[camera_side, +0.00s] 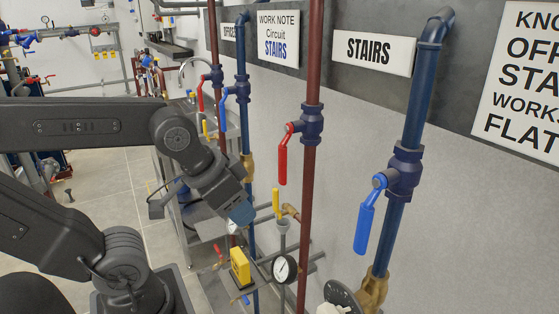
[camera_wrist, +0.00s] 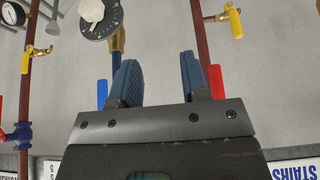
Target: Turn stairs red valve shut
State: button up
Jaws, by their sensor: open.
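The stairs red valve has a dark blue body (camera_side: 311,123) on a red vertical pipe, left of the STAIRS sign (camera_side: 373,48). Its red lever (camera_side: 282,158) hangs down, roughly along the pipe. My gripper (camera_side: 240,212) is left of and below this lever in the side view, apart from it. In the wrist view my gripper (camera_wrist: 158,78) is open with nothing between its blue-padded fingers. A red lever (camera_wrist: 217,82) shows just right of the right finger, partly hidden; its valve body is hidden behind my gripper.
A blue pipe with a blue lever (camera_side: 365,228) stands right of the red pipe. A yellow-handled valve (camera_side: 277,203) and a pressure gauge (camera_side: 285,268) sit low beside the red pipe. More pipes with a red lever (camera_side: 200,96) stand further left. A yellow box (camera_side: 240,267) is below my gripper.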

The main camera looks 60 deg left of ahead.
aim_at(285, 156)
jog(key=shift+r, duration=0.15)
jog(key=shift+c, duration=0.8)
jog(key=w+r+y, duration=0.1)
jog(key=w, duration=0.1)
jog(key=w+d+r+g+y, duration=0.1)
jog(key=r, duration=0.1)
jog(key=w+r+y, duration=0.1)
jog(key=w, duration=0.1)
jog(key=shift+w+d+r, duration=0.15)
jog(key=shift+w+r, duration=0.1)
jog(key=shift+w, duration=0.05)
grip_shut()
jog(key=w+d+r+n+y, duration=0.1)
jog(key=w+d+r+y, duration=0.15)
jog(key=w, duration=0.25)
jog(key=w+a+f, duration=0.3)
jog(key=a+f, duration=0.4)
jog(key=a, duration=0.2)
jog(key=shift+w+a+f+y, duration=0.1)
jog(key=shift+a+f+y, duration=0.05)
jog(key=shift+y, duration=0.1)
